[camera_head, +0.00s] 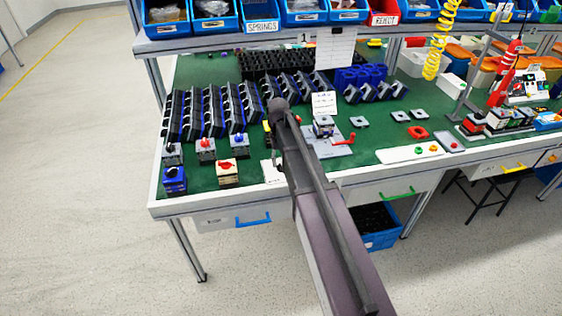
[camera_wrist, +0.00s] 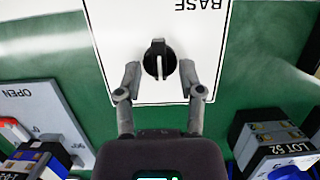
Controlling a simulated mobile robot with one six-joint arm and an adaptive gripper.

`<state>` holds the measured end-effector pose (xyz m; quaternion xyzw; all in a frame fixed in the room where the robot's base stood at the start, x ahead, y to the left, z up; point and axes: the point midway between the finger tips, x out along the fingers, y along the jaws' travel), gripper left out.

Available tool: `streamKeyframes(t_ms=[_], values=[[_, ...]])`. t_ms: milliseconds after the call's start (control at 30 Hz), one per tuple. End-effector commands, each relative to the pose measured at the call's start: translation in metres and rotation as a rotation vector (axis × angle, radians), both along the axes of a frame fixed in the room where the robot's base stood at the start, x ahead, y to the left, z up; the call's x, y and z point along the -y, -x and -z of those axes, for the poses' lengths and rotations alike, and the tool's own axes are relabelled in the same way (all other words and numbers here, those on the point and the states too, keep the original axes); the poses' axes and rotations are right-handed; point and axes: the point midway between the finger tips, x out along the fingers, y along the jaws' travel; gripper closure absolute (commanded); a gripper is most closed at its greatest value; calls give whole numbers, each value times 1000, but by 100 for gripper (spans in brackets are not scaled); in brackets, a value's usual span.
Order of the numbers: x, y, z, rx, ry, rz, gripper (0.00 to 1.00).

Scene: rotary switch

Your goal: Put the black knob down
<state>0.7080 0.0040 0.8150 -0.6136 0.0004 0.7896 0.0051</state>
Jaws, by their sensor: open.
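The black knob (camera_wrist: 159,60) is round with a raised grip bar and a pale pointer line. It appears to lie on the white card (camera_wrist: 125,35) marked BASE, near the card's edge in the wrist view. My gripper (camera_wrist: 160,78) is open, with one finger on each side of the knob and a visible gap on both sides. In the head view part of a white card (camera_head: 270,172) shows beside my arm. My arm hides the knob and fingertips there.
A grey plate marked OPEN (camera_wrist: 50,105) is at the wrist view's left, near a blue-topped block (camera_wrist: 35,160). A box marked LOT 52 (camera_wrist: 275,145) is at the right. Black racks (camera_head: 210,112) stand behind on the green table (camera_head: 200,70).

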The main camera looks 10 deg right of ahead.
Motion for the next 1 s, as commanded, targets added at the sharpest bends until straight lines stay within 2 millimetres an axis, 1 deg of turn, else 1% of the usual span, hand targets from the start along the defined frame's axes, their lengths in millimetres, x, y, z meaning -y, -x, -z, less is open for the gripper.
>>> streamKeyframes(t_ms=[1000], values=[[0, -20, -81, 0, 0, -1, 51]])
